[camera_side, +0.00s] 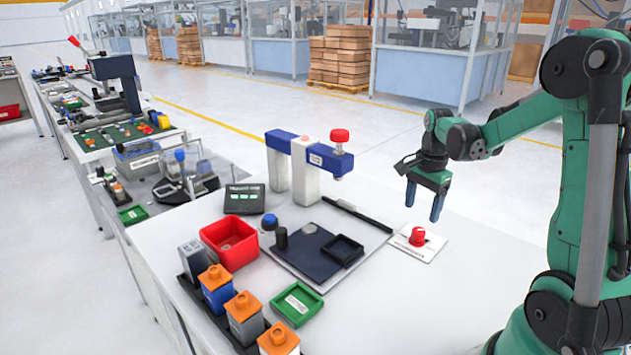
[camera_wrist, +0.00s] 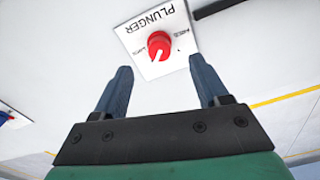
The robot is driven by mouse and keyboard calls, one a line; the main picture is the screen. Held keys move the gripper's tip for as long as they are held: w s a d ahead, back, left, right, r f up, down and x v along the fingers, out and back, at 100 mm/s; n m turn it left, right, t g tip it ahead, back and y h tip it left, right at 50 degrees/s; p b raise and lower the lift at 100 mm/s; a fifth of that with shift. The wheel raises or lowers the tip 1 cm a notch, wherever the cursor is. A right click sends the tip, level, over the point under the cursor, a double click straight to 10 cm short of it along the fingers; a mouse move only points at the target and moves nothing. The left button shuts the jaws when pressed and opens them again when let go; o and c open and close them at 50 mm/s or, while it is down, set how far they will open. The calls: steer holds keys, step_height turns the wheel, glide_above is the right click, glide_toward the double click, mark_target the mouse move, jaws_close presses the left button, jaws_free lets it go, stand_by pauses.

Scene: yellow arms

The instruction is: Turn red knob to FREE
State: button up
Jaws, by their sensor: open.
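The red knob (camera_side: 417,237) sits on a white label plate (camera_side: 432,251) on the white table, near its right side. In the wrist view the knob (camera_wrist: 160,45) has a white pointer line aimed toward its lower left. The plate (camera_wrist: 135,30) reads PLUNGER, with smaller words too small to read surely. My gripper (camera_side: 424,205) points down above and slightly right of the knob, apart from it. In the wrist view my gripper (camera_wrist: 160,83) is open and empty, and the knob shows beyond the gap between its fingertips.
Left of the knob stand a dark fixture plate (camera_side: 312,250), a black pen-like bar (camera_side: 357,214) and a white-and-blue press (camera_side: 305,165) with a red top. A red bin (camera_side: 229,243), a green tray (camera_side: 298,304) and several orange-topped blocks (camera_side: 243,318) lie farther left. Table around the knob's right is clear.

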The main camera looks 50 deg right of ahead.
mark_target(419, 230)
steer(key=shift+s+d+f, duration=0.1)
steer(key=shift+d+f, duration=0.15)
steer(key=shift+f, duration=2.7)
jaws_close()
